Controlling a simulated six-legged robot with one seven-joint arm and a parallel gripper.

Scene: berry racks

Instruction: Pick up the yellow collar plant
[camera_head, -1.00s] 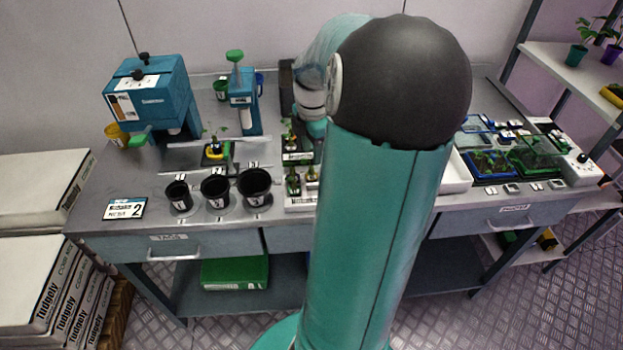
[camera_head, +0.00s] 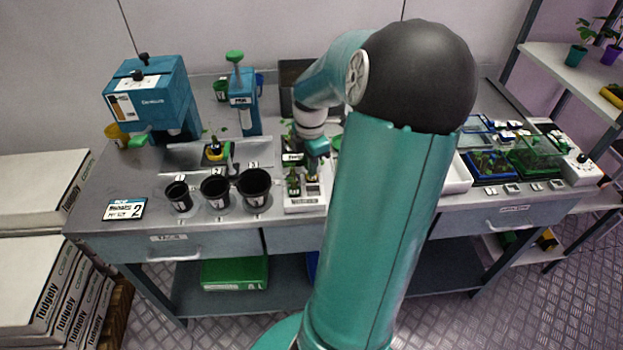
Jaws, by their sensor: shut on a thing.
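My gripper (camera_head: 314,166) is low over the right side of a small white rack (camera_head: 305,205) in the camera_head view. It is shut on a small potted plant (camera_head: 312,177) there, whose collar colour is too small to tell. Another small plant (camera_head: 293,184) stands to its left in the rack. A plant with a yellow band around its dark pot (camera_head: 214,151) stands further left, apart from my gripper, behind the black pots. My arm hides part of the bench to the right of the rack.
Several black pots (camera_head: 215,190) stand in a row left of the rack. A blue machine (camera_head: 150,95) and a blue press (camera_head: 243,110) stand behind. A white tray (camera_head: 457,178) and planted trays (camera_head: 490,165) lie right of my arm.

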